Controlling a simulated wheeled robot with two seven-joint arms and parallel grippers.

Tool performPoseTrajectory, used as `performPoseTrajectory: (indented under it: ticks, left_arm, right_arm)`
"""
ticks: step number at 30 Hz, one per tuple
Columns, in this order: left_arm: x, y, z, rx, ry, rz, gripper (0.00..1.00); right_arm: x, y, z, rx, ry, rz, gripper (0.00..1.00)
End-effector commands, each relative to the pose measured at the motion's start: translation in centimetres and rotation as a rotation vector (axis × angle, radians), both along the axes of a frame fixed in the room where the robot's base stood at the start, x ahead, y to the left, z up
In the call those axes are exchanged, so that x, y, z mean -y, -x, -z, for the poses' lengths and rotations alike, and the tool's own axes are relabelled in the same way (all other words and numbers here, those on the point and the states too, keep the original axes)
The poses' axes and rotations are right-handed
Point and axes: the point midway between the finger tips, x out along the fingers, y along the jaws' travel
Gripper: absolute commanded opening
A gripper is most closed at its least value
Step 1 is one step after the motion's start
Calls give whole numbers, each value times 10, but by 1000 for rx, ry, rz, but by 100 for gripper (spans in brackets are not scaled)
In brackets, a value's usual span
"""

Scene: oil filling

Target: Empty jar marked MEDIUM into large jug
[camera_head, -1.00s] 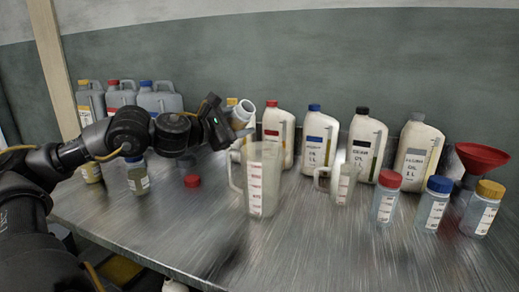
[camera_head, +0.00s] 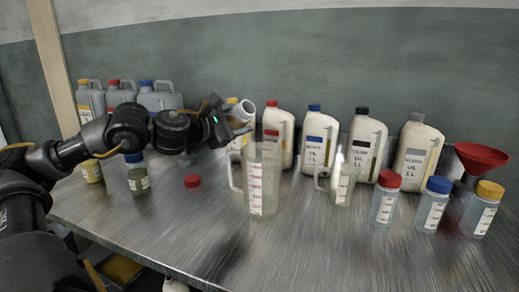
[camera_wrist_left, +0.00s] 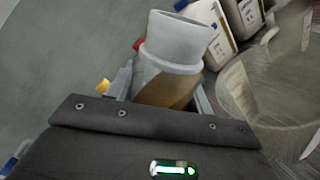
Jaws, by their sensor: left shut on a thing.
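My left gripper (camera_head: 228,124) is shut on an open, lidless jar (camera_head: 242,110), held tilted above and to the left of the large jug. In the left wrist view the jar (camera_wrist_left: 177,52) has a pale, wide neck and brownish contents lower down. Its label is hidden, so I cannot read MEDIUM. The large clear jug (camera_head: 263,178) stands upright on the table with its handle to the left and red scale marks. Its rim shows at the right of the wrist view (camera_wrist_left: 240,85). No stream of oil is visible. My right gripper is not in view.
A red lid (camera_head: 192,181) lies left of the jug. A smaller jug (camera_head: 342,182) stands to its right, then capped jars (camera_head: 384,205) and a red funnel (camera_head: 481,158). White oil bottles (camera_head: 319,140) line the wall. Two more jars (camera_head: 138,178) stand left. The table's front is clear.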

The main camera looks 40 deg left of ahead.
Motion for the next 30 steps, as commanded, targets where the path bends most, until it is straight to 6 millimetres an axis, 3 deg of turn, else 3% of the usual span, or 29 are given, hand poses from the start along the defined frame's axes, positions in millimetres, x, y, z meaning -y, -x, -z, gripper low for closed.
performPoseTrajectory:
  ticks: [10,30]
  left_arm:
    - [-1,0,-2,0,-48,0,24]
    - [-3,0,1,-1,-138,-1,24]
  right_arm:
    - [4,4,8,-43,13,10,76]
    - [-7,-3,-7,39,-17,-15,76]
